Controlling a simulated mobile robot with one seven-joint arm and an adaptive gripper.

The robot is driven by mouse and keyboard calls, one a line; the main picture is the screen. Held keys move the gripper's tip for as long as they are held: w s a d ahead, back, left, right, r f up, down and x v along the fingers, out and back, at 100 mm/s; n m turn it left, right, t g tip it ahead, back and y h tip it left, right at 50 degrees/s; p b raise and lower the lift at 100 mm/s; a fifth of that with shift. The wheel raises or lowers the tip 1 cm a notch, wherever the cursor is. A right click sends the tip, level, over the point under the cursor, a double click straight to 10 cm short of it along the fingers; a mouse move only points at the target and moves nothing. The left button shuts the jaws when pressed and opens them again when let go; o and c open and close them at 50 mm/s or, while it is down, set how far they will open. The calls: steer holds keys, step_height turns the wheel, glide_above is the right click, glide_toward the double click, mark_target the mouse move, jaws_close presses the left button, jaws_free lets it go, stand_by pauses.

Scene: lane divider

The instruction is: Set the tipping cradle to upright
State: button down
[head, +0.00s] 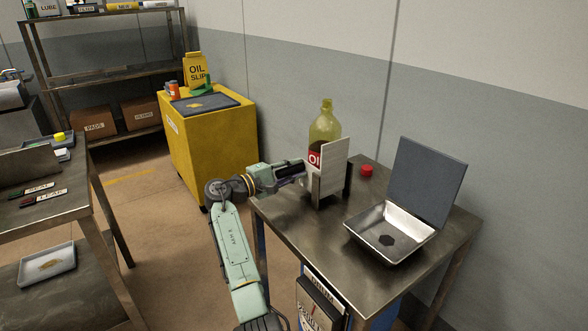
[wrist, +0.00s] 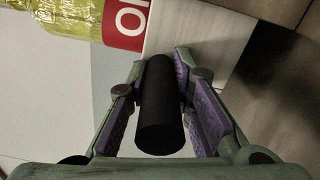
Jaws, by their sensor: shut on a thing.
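The tipping cradle (head: 332,182), a pale metal holder with upright plates, stands on the metal bench. A yellow-green oil bottle (head: 324,124) with a red label sits in it, looking upright or nearly so. The bottle and its label also show at the top of the wrist view (wrist: 60,15), beside the cradle's pale plate (wrist: 205,45). My gripper (head: 300,170) is at the cradle's left side. In the wrist view its purple-padded fingers (wrist: 163,100) are shut on a black cylindrical handle (wrist: 160,115). The handle's join to the cradle is hidden.
A red cap (head: 366,170) lies on the bench (head: 300,228) behind the cradle. A metal basin (head: 375,220) with a dark drain and a grey upright panel (head: 428,182) stands at right. A yellow cabinet (head: 212,140) is behind left, with open floor between.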

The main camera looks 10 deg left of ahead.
steer(key=shift+a+f, duration=0.1)
steer(key=shift+f, duration=0.15)
steer(key=c, duration=1.6)
jaws_free()
steer(key=shift+c, duration=0.2)
steer(key=shift+o, duration=1.1)
steer(key=shift+r, duration=0.1)
steer(key=v, duration=1.2)
